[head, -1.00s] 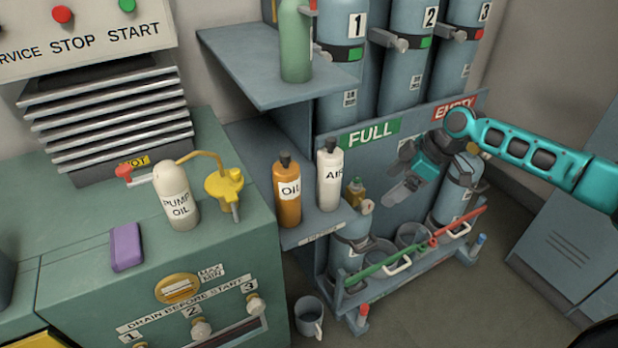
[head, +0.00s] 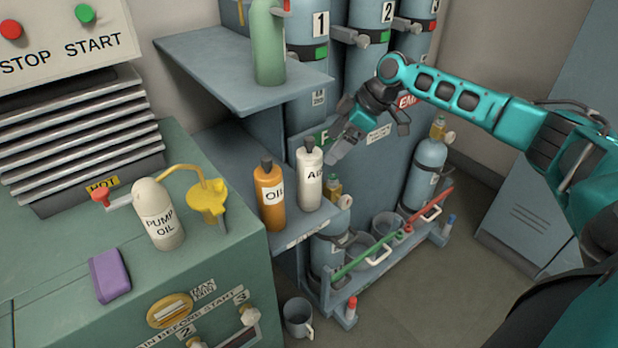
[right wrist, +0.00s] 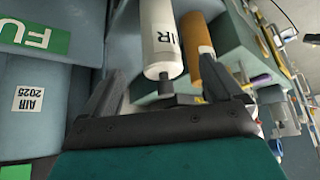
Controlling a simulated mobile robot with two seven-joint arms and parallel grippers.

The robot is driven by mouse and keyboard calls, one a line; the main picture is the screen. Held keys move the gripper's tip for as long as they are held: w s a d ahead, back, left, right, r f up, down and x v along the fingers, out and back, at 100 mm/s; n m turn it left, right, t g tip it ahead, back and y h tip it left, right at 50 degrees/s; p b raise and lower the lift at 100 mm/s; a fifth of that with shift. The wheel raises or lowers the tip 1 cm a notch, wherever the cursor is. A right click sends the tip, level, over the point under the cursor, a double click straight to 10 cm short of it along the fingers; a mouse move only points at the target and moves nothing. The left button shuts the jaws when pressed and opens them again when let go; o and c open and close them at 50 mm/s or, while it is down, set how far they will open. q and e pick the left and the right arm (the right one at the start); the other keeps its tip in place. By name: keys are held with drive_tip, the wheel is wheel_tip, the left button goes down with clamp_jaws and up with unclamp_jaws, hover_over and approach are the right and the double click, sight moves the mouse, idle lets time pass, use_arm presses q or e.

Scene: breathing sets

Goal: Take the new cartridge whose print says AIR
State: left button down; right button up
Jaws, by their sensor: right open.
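The white AIR cartridge (head: 309,178) with a dark cap stands upright on the low shelf (head: 310,222). The orange OIL cartridge (head: 269,200) stands just left of it. My right gripper (head: 338,150) is close to the AIR cartridge, on its right side, apart from it in the head view. In the right wrist view the AIR cartridge (right wrist: 160,38) lies ahead, between the directions of the two open fingers (right wrist: 165,90), with the orange cartridge (right wrist: 197,45) beside it near one finger. The jaws look empty. My left gripper is not in view.
The upper shelf (head: 240,75) with a green bottle (head: 268,45) overhangs behind the cartridges. The numbered cylinders (head: 318,30) stand behind. The pump oil bottle (head: 158,215) and yellow funnel (head: 208,200) stand on the green machine. A grey mug (head: 298,318) is on the floor.

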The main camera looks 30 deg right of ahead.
sight(309, 147)
drive_tip(key=shift+w+a, duration=1.25)
drive_tip(key=shift+a, duration=0.25)
drive_tip(key=shift+x, duration=1.2)
drive_tip(key=shift+w+a+f, duration=0.2)
drive_tip(key=shift+w+f, duration=0.05)
drive_tip(key=shift+f, duration=0.05)
clamp_jaws()
drive_tip(key=shift+r, duration=0.1)
